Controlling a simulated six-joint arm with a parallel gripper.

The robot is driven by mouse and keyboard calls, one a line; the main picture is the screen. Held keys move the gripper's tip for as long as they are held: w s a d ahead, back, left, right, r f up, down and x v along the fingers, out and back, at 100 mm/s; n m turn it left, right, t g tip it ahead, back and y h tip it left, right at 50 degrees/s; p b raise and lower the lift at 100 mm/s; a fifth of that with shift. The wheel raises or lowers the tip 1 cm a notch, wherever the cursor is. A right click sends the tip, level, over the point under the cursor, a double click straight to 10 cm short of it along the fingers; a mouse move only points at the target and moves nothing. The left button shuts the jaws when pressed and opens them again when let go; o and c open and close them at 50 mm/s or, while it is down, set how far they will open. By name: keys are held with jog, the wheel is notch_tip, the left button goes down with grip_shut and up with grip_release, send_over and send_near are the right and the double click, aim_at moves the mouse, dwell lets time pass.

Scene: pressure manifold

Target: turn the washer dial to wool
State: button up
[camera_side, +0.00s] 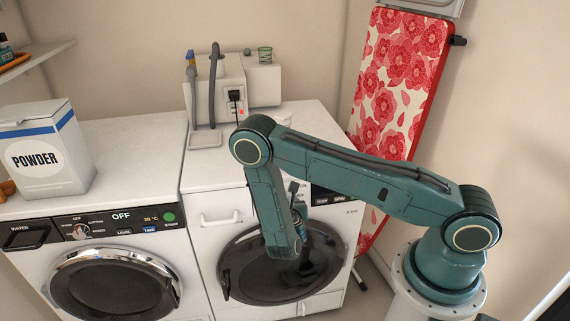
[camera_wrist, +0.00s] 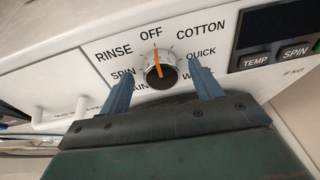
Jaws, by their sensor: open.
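The washer dial (camera_wrist: 161,70) is a round knob with a dark face, a silver rim and an orange pointer line. The line points up to OFF. Printed around it are RINSE, OFF, COTTON, QUICK and SPIN. A label starting with W (camera_wrist: 190,78), lower right of the dial, is partly covered by a finger, as is one at lower left. My gripper (camera_wrist: 159,72) is open, with one blue-grey finger on each side of the dial; I cannot tell whether they touch it. In the side view my arm hides the dial on the washer (camera_side: 207,245).
A second machine (camera_side: 110,245) with its own dial (camera_side: 80,231) and OFF on its display stands to the left. A powder box (camera_side: 42,150) is on its top. TEMP (camera_wrist: 255,62) and SPIN buttons sit right of the dial. An ironing board (camera_side: 400,70) leans behind my arm.

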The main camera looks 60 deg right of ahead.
jog(key=v, duration=1.2)
jog(key=shift+s+a+r, duration=0.2)
jog(key=shift+a, duration=0.1)
jog(key=shift+s+f+m, duration=0.1)
jog(key=shift+s+m, duration=0.1)
jog(key=shift+m, duration=0.8)
jog(key=shift+w+d, duration=0.1)
jog(key=shift+x, duration=6.8)
jog(key=c, duration=1)
